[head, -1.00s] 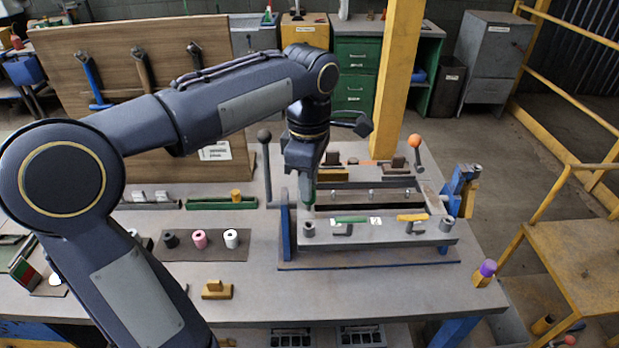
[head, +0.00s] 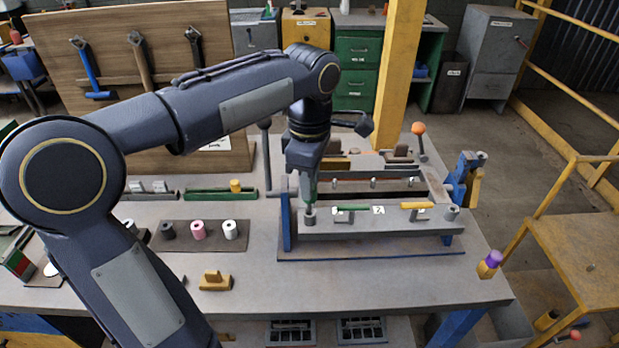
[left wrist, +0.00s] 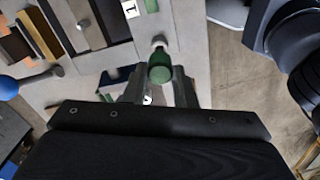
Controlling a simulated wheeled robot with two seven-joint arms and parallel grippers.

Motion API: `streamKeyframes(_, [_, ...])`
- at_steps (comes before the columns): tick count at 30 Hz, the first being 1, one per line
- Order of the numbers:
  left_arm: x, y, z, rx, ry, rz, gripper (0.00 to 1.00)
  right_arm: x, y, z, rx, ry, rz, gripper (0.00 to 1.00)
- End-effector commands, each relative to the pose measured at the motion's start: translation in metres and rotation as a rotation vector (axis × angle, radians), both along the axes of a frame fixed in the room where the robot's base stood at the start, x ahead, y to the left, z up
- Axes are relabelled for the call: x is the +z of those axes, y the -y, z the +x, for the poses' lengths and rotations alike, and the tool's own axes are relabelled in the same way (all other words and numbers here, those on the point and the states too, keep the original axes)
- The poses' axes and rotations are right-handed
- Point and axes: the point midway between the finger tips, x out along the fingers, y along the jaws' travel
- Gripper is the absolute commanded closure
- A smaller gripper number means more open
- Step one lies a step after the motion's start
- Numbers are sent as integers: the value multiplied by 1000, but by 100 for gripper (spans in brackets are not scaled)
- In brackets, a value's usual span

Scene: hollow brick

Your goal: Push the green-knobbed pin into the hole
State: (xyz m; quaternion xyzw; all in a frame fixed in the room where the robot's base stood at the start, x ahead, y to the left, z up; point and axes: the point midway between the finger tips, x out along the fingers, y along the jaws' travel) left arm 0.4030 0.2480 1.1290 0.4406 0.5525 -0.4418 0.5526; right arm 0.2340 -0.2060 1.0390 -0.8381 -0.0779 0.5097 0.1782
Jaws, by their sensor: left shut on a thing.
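My left gripper (head: 308,196) is shut on the green-knobbed pin and points down over the left end of the fixture. The green knob (left wrist: 160,66) shows between the fingers in the left wrist view. In the head view a sliver of the green-knobbed pin (head: 313,188) shows beside the fingers. The grey bushing (head: 309,219) on the front rail is directly below the fingertips. The hole and the pin's tip are hidden, so I cannot tell how far the pin is in. My right gripper is not in view.
A green bar (head: 352,209) and a yellow bar (head: 416,206) lie along the front rail, with another bushing (head: 451,212) at its right end. A grey lever (head: 266,155) stands left of the gripper. The bench front (head: 370,285) is clear.

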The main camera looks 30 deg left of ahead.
Motion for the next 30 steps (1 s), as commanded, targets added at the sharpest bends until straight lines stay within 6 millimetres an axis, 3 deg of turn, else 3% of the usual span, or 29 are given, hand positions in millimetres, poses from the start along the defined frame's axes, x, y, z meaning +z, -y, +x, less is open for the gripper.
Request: streamKeyframes(30, [-19, 0, 0, 0, 0, 0, 98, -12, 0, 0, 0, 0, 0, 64])
